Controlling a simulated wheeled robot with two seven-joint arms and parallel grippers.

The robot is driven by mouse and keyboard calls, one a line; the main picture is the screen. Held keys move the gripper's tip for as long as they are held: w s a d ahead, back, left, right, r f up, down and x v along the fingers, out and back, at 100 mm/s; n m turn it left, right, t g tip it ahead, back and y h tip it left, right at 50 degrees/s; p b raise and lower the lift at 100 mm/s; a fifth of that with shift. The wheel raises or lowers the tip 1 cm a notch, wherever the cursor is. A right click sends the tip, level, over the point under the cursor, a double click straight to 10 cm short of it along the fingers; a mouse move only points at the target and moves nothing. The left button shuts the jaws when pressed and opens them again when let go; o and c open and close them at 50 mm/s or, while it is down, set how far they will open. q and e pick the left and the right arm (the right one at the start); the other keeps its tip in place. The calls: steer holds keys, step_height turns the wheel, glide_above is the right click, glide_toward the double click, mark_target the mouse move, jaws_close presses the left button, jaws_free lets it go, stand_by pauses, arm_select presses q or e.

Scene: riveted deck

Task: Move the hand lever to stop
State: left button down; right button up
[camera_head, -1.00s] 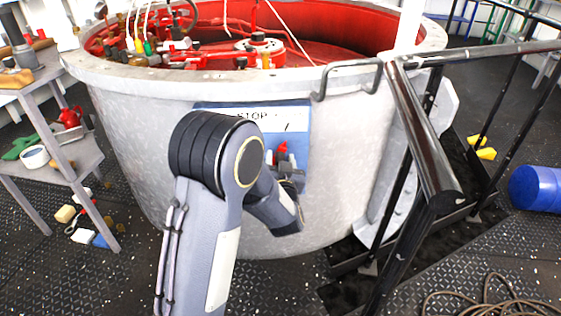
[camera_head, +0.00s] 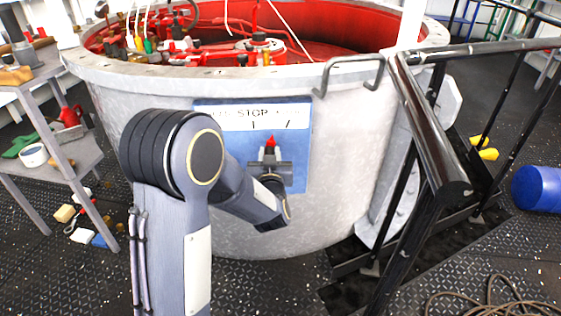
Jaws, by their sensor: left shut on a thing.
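The blue panel (camera_head: 301,152) is on the side of the round metal tub (camera_head: 330,190). Its white label strip (camera_head: 266,116) reads STOP, with two short marks below; other lettering is partly unclear. The hand lever (camera_head: 270,141) shows as a red pointed tip, roughly upright, below the strip and between the two marks. My left gripper (camera_head: 271,172) is at the lever, just under the red tip, and shut on it. The wrist and fingers hide the lever's lower part and pivot. My right gripper is not in view.
A black handrail (camera_head: 432,150) with steps stands close on the right. A grey hook-shaped handle (camera_head: 348,61) sticks out at the tub's rim. A grey shelf table (camera_head: 75,160) is at the left. A blue cylinder (camera_head: 538,189) and a coiled hose (camera_head: 490,298) lie on the deck.

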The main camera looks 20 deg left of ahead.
arm_select(q)
steer(key=a+n, duration=0.1)
steer(key=s+a+n+b, duration=0.1)
steer(key=s+a, duration=0.1)
steer(key=a, duration=0.1)
steer(key=shift+r+n+b, duration=0.25)
steer(key=shift+n+b, duration=0.1)
steer(key=shift+n, duration=0.05)
steer(key=c, duration=1.2)
jaws_free()
steer(key=shift+d, duration=0.1)
